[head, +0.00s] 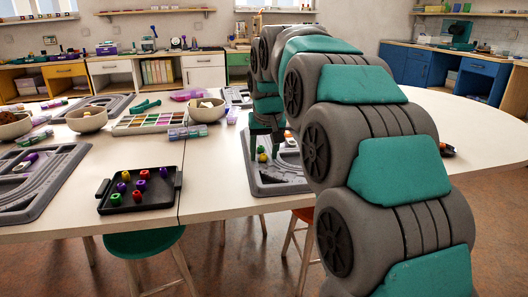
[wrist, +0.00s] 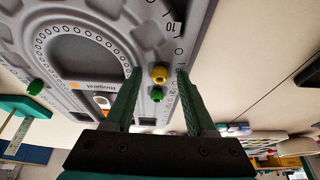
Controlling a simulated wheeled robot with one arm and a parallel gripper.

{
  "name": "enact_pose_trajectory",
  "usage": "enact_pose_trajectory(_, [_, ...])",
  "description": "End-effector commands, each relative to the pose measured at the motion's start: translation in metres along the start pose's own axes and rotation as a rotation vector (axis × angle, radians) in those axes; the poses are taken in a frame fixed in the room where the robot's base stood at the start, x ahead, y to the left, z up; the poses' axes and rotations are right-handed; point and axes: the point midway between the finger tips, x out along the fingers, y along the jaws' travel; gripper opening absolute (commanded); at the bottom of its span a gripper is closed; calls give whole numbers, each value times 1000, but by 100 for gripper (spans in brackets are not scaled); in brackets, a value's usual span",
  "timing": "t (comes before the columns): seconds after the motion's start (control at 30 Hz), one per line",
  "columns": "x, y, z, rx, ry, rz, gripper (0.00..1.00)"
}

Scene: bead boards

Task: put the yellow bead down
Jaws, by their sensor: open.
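The yellow bead (wrist: 160,74) rests on the grey bead board, between my open fingertips in the wrist view, with gaps on both sides. It also shows small in the head view (head: 261,149). My gripper (wrist: 160,70) is open, its two green fingers reaching to the board on either side of the bead. A green bead (wrist: 157,95) sits close to the yellow one. The grey bead board (wrist: 60,18) has a curved groove and printed numbers; in the head view, my arm hides much of it (head: 262,188).
Another green bead (wrist: 35,88) stands elsewhere on the board. A black tray (head: 112,208) of red, purple and yellow beads is to the left. A second board (head: 40,200), bowls (head: 87,120) and a sorting box (head: 150,124) stand further left. The table's right part is mostly clear.

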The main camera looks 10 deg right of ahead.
Motion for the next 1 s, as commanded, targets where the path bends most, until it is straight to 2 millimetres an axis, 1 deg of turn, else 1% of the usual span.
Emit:
enact_pose_trajectory(0.17, [-8, 0, -3, 0, 3, 0, 55])
enact_pose_trajectory(0.23, [-17, 0, -3, 0, 4, 0, 55])
enact_pose_trajectory(0.37, [-41, 0, -3, 0, 7, 0, 55])
enact_pose_trajectory(0.5, [-72, 0, -4, 0, 8, 0, 55])
enact_pose_trajectory(0.7, [-103, 0, -3, 0, 3, 0, 55])
enact_pose_trajectory(0.9, [-120, 0, -2, 0, 2, 0, 55])
enact_pose_trajectory(1.0, [-124, 0, -2, 0, 0, 0, 55])
